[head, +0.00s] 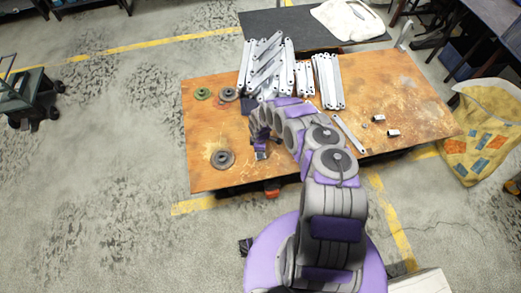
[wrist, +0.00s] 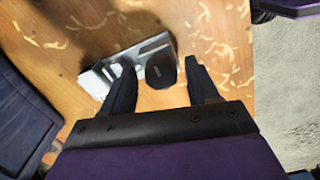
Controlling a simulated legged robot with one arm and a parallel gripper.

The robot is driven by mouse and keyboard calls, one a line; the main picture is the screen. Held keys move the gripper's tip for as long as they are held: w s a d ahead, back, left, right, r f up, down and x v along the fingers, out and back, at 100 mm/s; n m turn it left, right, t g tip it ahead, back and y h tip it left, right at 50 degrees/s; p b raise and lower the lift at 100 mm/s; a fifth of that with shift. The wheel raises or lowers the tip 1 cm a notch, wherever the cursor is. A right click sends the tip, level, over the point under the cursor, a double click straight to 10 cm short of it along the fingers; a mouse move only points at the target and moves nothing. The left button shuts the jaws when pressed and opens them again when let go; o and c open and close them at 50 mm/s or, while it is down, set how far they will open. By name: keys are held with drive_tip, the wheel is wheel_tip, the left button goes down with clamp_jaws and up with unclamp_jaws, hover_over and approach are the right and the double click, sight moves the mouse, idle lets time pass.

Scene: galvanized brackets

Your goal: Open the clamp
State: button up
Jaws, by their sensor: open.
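In the wrist view, a pale grey metal piece (wrist: 97,82), which looks like the clamp, lies on the wooden table top. A black rounded knob or handle (wrist: 161,72) shows at its right end. My gripper (wrist: 159,62) is open, with one dark finger on each side of the black knob. I cannot tell whether either finger touches it. In the head view my gripper (head: 261,153) is low over the left front part of the table, and my arm hides most of the clamp there.
The orange-brown table (head: 415,105) bears stacked galvanized brackets (head: 329,82) at the back. A dark disc (head: 222,159) lies front left, and a green disc (head: 203,94) lies behind it. A loose bar (head: 348,133) and small metal pieces (head: 393,133) lie right of my arm.

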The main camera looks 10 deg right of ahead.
drive_tip(key=m, duration=0.7)
drive_tip(key=shift+s+a, duration=0.1)
drive_tip(key=m, duration=0.7)
drive_tip(key=c, duration=1)
drive_tip(key=shift+o, duration=0.2)
